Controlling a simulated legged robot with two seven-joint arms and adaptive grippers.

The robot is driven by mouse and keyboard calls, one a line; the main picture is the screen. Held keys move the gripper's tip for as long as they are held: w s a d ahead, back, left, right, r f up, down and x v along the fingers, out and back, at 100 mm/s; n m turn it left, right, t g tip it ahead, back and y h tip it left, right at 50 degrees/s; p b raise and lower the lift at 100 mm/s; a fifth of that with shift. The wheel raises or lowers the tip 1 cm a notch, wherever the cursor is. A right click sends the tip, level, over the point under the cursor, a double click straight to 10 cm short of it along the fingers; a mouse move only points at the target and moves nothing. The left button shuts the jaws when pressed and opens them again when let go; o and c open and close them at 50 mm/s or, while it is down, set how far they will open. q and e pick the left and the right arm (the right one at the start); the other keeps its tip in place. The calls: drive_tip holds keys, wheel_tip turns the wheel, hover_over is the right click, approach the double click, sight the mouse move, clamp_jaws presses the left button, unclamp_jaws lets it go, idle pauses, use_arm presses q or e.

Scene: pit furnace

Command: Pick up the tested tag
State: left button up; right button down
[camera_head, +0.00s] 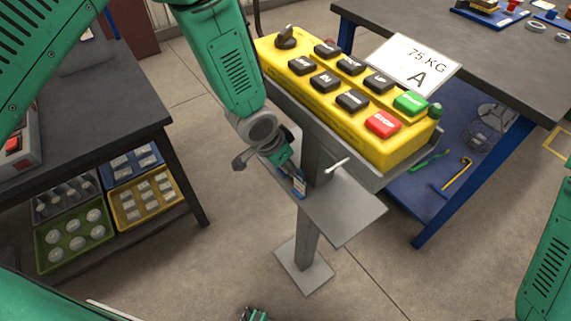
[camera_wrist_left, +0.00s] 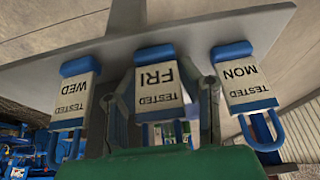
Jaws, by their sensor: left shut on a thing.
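Three white tags with blue tops, all marked TESTED, show in the left wrist view: WED (camera_wrist_left: 73,95) at left, FRI (camera_wrist_left: 158,88) in the middle and MON (camera_wrist_left: 243,90) at right. The WED and MON tags each have a blue loop. My left gripper (camera_wrist_left: 163,120) has its fingers on both sides of the FRI tag and is shut on it. In the head view, my left gripper (camera_head: 294,178) is at the grey shelf (camera_head: 350,212) below the yellow control box, with a small blue-and-white tag (camera_head: 300,185) at its fingertips. The other tags are hidden there.
The yellow button box (camera_head: 340,110) stands on a grey post above the shelf, with a sign (camera_head: 413,66) reading 75 KG A. Workbenches stand at left and right. Coloured trays (camera_head: 75,242) sit under the left bench. A small part of my own body shows at the bottom edge.

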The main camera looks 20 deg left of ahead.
use_arm(q)
drive_tip(key=shift+r, duration=0.1)
drive_tip(key=shift+a+r, duration=0.15)
drive_tip(key=shift+r, duration=0.05)
wheel_tip(320, 180, up, 3)
drive_tip(key=shift+r+p, duration=0.1)
drive_tip(key=shift+p, duration=0.5)
drive_tip(key=s+a, duration=1)
drive_tip(key=s, duration=0.4)
drive_tip(key=shift+s+a+f+p, duration=0.2)
drive_tip(key=shift+s+a+p, duration=0.1)
drive_tip(key=shift+p, duration=0.15)
drive_tip(key=shift+w, duration=0.1)
